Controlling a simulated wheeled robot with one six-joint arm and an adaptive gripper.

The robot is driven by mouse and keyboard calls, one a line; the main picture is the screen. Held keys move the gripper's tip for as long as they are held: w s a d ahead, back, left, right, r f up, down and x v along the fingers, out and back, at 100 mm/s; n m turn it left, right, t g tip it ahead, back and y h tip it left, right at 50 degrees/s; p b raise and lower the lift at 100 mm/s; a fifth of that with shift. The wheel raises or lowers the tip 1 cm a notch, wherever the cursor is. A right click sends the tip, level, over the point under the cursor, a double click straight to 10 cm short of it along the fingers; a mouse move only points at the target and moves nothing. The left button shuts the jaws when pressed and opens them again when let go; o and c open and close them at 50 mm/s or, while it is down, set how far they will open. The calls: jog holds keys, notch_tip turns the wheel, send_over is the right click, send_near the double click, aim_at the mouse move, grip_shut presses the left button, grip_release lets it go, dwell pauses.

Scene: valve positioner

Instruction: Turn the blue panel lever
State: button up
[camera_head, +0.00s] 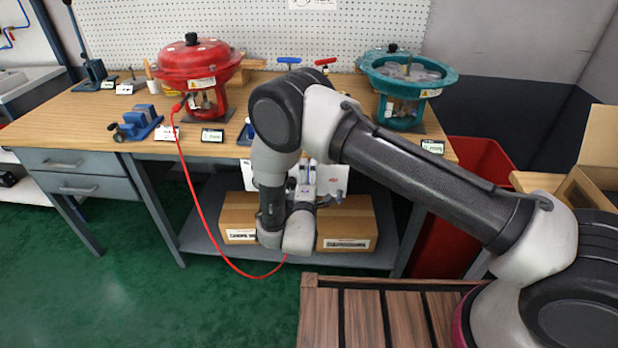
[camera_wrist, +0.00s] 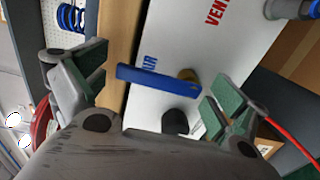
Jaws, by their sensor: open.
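The blue lever (camera_wrist: 158,81) is a flat bar on a white panel (camera_wrist: 230,50) in the wrist view. It lies across the picture, tilted slightly down to the right, with a brass-coloured pivot behind its right part. Part of a blue label shows above it. My gripper (camera_wrist: 156,85) is open, with one green-padded finger beyond each end of the lever. No contact shows, and I cannot tell the depth gap. In the head view, the white panel (camera_head: 330,174) shows under the bench front; my arm hides the lever there.
The workbench (camera_head: 250,92) carries a red actuator (camera_head: 195,62) and a teal one (camera_head: 408,75). A red hose (camera_head: 195,205) hangs from the bench to the floor side. Cardboard boxes (camera_head: 345,222) stand on the lower shelf. Red "VENT" lettering (camera_wrist: 215,12) is on the panel.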

jog(key=s, duration=1.2)
jog(key=shift+a, duration=0.2)
